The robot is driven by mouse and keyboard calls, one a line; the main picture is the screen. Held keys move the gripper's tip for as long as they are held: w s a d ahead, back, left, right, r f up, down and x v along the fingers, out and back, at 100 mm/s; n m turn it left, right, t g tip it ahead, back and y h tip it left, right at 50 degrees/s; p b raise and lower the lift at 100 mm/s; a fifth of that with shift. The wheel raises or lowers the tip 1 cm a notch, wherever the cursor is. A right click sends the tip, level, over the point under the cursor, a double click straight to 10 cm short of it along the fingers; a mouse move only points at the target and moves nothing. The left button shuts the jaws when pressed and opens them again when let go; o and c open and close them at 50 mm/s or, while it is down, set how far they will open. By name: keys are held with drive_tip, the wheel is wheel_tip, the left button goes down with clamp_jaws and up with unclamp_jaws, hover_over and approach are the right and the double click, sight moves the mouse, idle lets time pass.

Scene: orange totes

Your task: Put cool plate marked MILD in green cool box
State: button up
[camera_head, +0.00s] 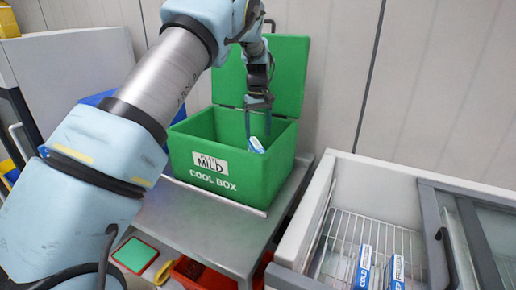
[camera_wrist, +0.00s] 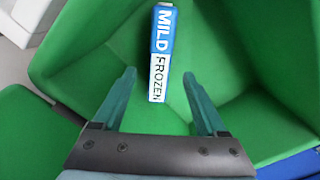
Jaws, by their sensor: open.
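The green cool box (camera_head: 228,180) stands on the grey table with its lid (camera_head: 285,75) raised. A label on its front reads MILD above COOL BOX. The blue and white cool plate (camera_head: 256,145) shows inside the box's opening, tilted, partly hidden by the front wall. In the wrist view the plate (camera_wrist: 161,50) reads MILD and FROZEN, with green walls around it. My gripper (camera_head: 258,134) points down into the box above the plate. Its fingers are apart on either side of the plate's near end, with gaps visible in the wrist view (camera_wrist: 160,78).
An open freezer (camera_head: 325,200) at the right holds a wire rack with upright plates marked COLD (camera_head: 363,267) and FROZEN (camera_head: 396,270). Red bins (camera_head: 200,275) sit below the table (camera_head: 200,217). A blue container (camera_head: 97,98) is behind my arm. The raised lid stands close to my gripper.

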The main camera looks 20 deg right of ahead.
drive_tip(key=shift+r, duration=1.6)
drive_tip(key=shift+a+r, duration=0.1)
drive_tip(key=shift+a, duration=0.1)
drive_tip(key=s+a+r+p, duration=0.1)
drive_tip(key=a+r+p, duration=0.15)
drive_tip(key=a, duration=0.95)
drive_tip(key=s+a+r+p, duration=0.2)
drive_tip(key=a+r, duration=0.2)
drive_tip(key=a, duration=0.8)
drive_tip(key=s+a+r+t+p, duration=0.1)
drive_tip(key=s+a+p, duration=0.3)
drive_tip(key=s+a, duration=1.2)
drive_tip(key=shift+s+a+r+t, duration=0.15)
drive_tip(key=shift+s+r+t, duration=0.15)
drive_tip(key=shift+r, duration=0.2)
